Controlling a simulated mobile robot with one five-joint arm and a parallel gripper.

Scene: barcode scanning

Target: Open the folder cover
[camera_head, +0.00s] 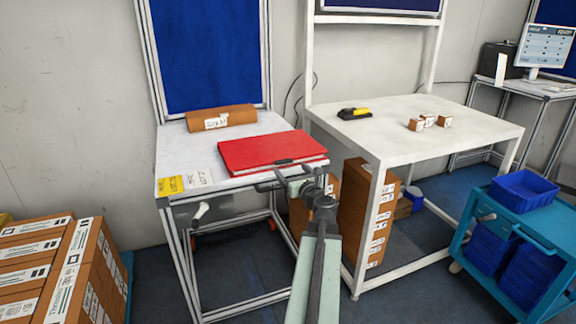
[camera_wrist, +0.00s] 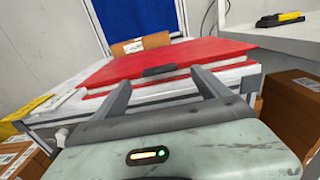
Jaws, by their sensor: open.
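A red folder (camera_head: 268,150) lies closed and flat on the small white table (camera_head: 222,180), near its right side. A small black tab (camera_head: 283,162) sits at the folder's front edge. My gripper (camera_head: 273,179) is open and empty, in front of the folder's front right edge. In the wrist view the red folder (camera_wrist: 175,55) lies ahead, and the black tab (camera_wrist: 159,71) shows between the two fingertips of my gripper (camera_wrist: 160,79). Whether the fingertips touch the folder cannot be told.
A brown box (camera_head: 221,117) lies behind the folder. Yellow and white labels (camera_head: 170,185) are at the table's front left. A higher white table (camera_head: 440,140) stands to the right, holding a yellow-black scanner (camera_head: 354,113) and small boxes. Stacked boxes (camera_head: 366,215) stand below.

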